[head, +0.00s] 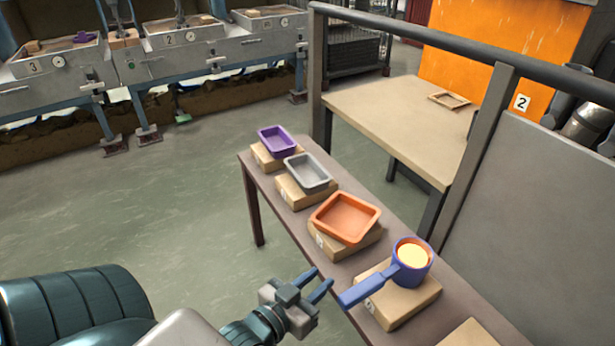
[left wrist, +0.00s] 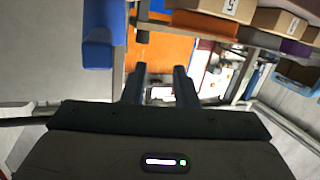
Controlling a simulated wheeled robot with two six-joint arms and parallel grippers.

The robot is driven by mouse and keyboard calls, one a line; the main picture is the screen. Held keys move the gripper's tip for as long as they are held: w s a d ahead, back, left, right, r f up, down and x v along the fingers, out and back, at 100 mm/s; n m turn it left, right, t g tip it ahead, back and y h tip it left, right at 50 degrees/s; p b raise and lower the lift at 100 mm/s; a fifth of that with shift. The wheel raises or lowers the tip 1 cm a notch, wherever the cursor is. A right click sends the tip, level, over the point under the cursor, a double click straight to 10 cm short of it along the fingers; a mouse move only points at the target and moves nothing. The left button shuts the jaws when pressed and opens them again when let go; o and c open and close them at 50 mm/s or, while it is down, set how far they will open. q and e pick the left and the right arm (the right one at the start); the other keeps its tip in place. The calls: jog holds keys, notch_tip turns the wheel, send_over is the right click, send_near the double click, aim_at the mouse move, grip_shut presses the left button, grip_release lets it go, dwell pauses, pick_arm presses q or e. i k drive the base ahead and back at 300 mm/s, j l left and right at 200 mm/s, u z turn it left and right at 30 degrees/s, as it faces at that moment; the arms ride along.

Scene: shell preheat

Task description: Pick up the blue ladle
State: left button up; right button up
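The blue ladle (head: 411,270) rests on a cardboard box on the narrow table. Its round cup holds something pale yellow inside an orange inner rim. Its handle (head: 362,292) points left, past the box, toward my left gripper (head: 319,281). That gripper is open and empty, with its two blue fingers apart, just left of the handle's end and not around it. In the left wrist view the open fingers (left wrist: 160,72) show nothing held between them. A blue block, apparently the ladle's handle (left wrist: 99,40), lies outside them at upper left. My right gripper is not in view.
Along the narrow table (head: 262,200), an orange tray (head: 347,217), a grey tray (head: 308,172) and a purple tray (head: 277,139) sit on boxes. A dark railing (head: 470,45) runs behind. Open floor (head: 150,215) lies to the left.

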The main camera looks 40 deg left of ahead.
aim_at(413, 259)
jog(key=k+l, duration=0.2)
jog(key=k, duration=0.15)
jog(key=k+l, duration=0.2)
jog(key=k, duration=0.15)
jog(key=k+l, duration=0.2)
jog(key=l, duration=0.15)
jog(key=k+l, duration=0.15)
jog(key=l, duration=0.15)
jog(key=k+l, duration=0.2)
jog(key=l, duration=0.15)
